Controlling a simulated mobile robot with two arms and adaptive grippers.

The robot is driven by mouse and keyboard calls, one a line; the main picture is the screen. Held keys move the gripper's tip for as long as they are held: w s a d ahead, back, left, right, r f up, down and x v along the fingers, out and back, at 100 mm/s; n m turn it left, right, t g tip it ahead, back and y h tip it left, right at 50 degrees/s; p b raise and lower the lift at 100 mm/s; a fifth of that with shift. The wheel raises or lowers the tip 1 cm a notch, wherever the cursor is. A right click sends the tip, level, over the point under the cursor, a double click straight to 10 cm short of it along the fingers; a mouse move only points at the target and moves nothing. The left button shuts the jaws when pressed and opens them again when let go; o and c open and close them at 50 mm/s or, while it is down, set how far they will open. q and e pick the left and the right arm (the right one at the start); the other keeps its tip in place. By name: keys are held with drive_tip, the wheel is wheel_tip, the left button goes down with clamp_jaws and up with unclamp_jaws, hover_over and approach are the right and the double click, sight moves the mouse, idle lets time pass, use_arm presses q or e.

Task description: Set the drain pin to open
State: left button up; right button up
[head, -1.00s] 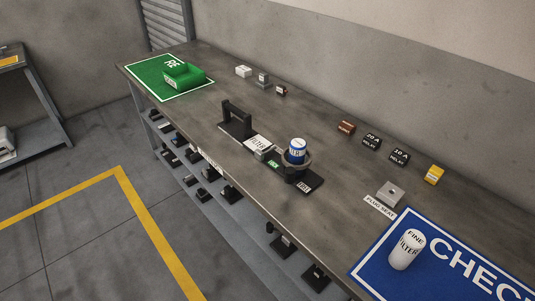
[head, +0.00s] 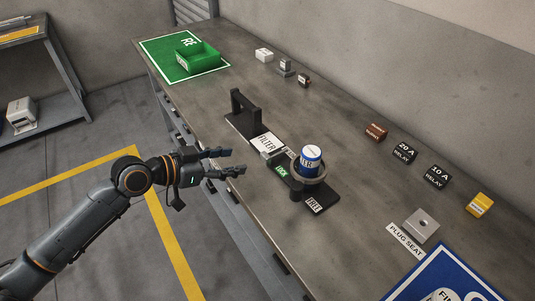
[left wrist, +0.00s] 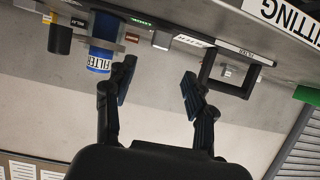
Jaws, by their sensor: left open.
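A black fixture (head: 322,190) on the bench holds a blue and white filter (head: 311,158) upright in its ring. It bears a green LOCK label (head: 281,171) and a white FREE label (head: 314,205). A short dark post (head: 296,194) stands between these labels; I cannot tell whether it is the drain pin. The left wrist view, upside down, shows the filter (left wrist: 99,58) and a black cylinder (left wrist: 60,40). My left gripper (head: 239,161) is open and empty, left of the fixture near the bench's front edge, touching nothing. My right gripper is out of view.
A black handle-like frame (head: 245,110) stands behind the fixture. A green bin (head: 198,58) sits at the far end. Relays (head: 437,177), a yellow block (head: 480,204) and a plug seat (head: 421,225) lie to the right. Bare bench lies between them and the fixture.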

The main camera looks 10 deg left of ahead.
sight(263, 156)
use_arm(q)
drive_tip(key=x, duration=1)
drive_tip(key=shift+w+p, duration=0.1)
drive_tip(key=shift+p, duration=0.3)
drive_tip(key=shift+w+d+f, duration=0.3)
drive_tip(key=shift+w+d, duration=0.15)
drive_tip(key=shift+d, duration=0.05)
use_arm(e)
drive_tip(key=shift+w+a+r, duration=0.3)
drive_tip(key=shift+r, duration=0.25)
use_arm(q)
drive_tip(key=shift+c, duration=0.4)
clamp_jaws()
